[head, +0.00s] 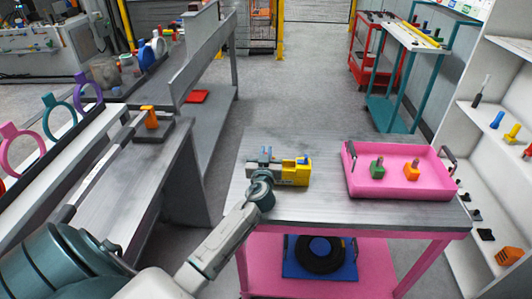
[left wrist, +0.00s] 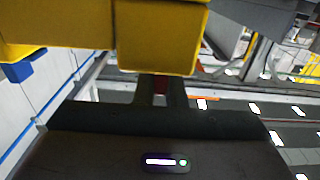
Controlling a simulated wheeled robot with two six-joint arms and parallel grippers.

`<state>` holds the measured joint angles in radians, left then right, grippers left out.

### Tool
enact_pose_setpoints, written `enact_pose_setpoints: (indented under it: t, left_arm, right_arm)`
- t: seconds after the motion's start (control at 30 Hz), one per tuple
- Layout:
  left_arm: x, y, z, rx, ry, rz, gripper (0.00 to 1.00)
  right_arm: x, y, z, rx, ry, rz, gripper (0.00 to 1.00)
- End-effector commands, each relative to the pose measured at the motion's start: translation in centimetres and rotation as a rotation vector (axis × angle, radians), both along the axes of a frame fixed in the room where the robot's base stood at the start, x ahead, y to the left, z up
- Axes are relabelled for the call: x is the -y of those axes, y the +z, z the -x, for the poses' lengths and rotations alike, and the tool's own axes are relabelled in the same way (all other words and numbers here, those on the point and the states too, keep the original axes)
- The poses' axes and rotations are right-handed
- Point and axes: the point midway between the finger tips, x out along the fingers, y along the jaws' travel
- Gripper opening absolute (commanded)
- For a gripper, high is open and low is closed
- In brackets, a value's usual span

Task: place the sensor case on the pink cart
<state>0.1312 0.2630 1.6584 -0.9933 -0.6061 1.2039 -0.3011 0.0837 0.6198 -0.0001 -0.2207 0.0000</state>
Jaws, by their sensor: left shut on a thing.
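The yellow sensor case (head: 298,173) is at the left part of the pink cart's grey top (head: 325,208). My left gripper (head: 272,166) reaches in from the left over the cart and is shut on the case. In the left wrist view the yellow case (left wrist: 157,40) fills the upper left, close in front of the dark gripper body. The case is over the cart top; I cannot tell whether it touches the surface. My right gripper is not in view.
A pink tray (head: 402,183) with a green and an orange part stands on the cart's right side. A black ring (head: 318,256) lies on the lower shelf. A grey bench (head: 160,175) is at left, white shelving (head: 470,135) at right. The cart top's front middle is clear.

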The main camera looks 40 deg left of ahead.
Motion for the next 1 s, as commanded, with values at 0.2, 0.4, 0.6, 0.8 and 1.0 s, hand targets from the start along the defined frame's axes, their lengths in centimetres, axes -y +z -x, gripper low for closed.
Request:
enact_pose_setpoints:
  t: [0.2,0.4,0.6,0.8,1.0]
  left_arm:
    - [0.0,0.0,0.0,0.000,0.000,0.000,0.32]
    - [0.0,0.0,0.0,0.000,0.000,0.000,0.32]
    - [1.0,-0.3,1.6,-0.001,-0.001,0.001,0.32]
    - [3.3,-0.5,5.4,0.000,-0.001,0.002,0.32]
    - [5.2,-0.4,8.5,0.000,0.000,0.004,0.32]
  right_arm:
    - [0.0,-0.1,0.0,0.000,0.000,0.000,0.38]
    - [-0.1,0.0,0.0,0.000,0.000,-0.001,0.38]
    - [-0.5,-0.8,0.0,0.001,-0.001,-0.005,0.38]
    - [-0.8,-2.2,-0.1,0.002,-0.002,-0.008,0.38]
    - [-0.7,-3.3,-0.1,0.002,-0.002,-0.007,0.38]
